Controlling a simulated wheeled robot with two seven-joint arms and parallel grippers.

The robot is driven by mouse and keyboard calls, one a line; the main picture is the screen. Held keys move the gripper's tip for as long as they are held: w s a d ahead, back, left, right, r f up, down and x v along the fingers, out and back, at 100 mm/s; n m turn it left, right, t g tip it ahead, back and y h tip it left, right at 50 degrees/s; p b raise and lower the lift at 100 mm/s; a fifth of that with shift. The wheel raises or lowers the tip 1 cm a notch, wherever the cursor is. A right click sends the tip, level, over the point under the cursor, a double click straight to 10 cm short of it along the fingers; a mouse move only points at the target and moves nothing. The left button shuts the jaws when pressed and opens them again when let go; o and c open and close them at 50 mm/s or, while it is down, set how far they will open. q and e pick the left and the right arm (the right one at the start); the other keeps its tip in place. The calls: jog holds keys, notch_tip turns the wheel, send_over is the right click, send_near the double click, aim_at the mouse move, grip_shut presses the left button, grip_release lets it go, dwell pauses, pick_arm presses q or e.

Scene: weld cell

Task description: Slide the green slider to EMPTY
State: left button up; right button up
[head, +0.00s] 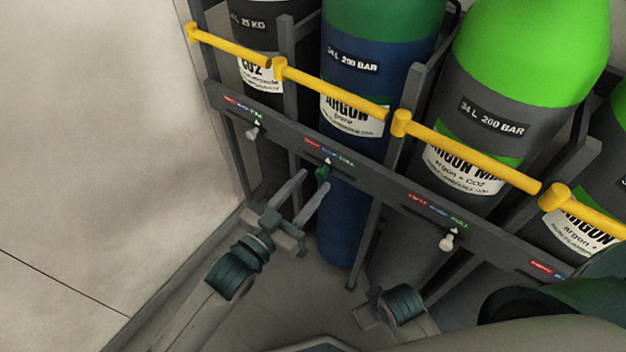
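The green slider (322,172) is a small knob on the dark rail below the blue argon cylinder. The words on the strip are too small to read surely. My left gripper (315,179) is open, its two fingers reaching up toward the rail. Its fingertips are close to the green slider, with the right finger just below it; I cannot tell whether they touch.
The dark rail (385,178) carries other pale sliders, one at left (254,132) and one at right (447,240). A yellow bar (335,92) crosses in front of the gas cylinders (540,50). Grey posts stand between them. A pale wall (90,150) is at left.

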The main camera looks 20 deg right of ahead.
pick_arm(q)
jog(key=shift+x, duration=0.95)
grip_shut()
jog(key=shift+w+a, duration=0.1)
jog(key=w+a, duration=0.1)
jog(key=w, duration=0.1)
jog(key=w+a, duration=0.1)
jog(key=a, duration=0.1)
jog(key=shift+w+r, duration=0.1)
jog(key=shift+w, duration=0.25)
pick_arm(e)
jog(key=shift+s+f, duration=0.2)
jog(key=shift+f, duration=0.5)
pick_arm(q)
jog(key=shift+c, duration=0.3)
grip_release()
jog(key=shift+o, duration=0.3)
pick_arm(e)
jog(key=shift+w+r, duration=0.1)
jog(key=shift+r, duration=0.05)
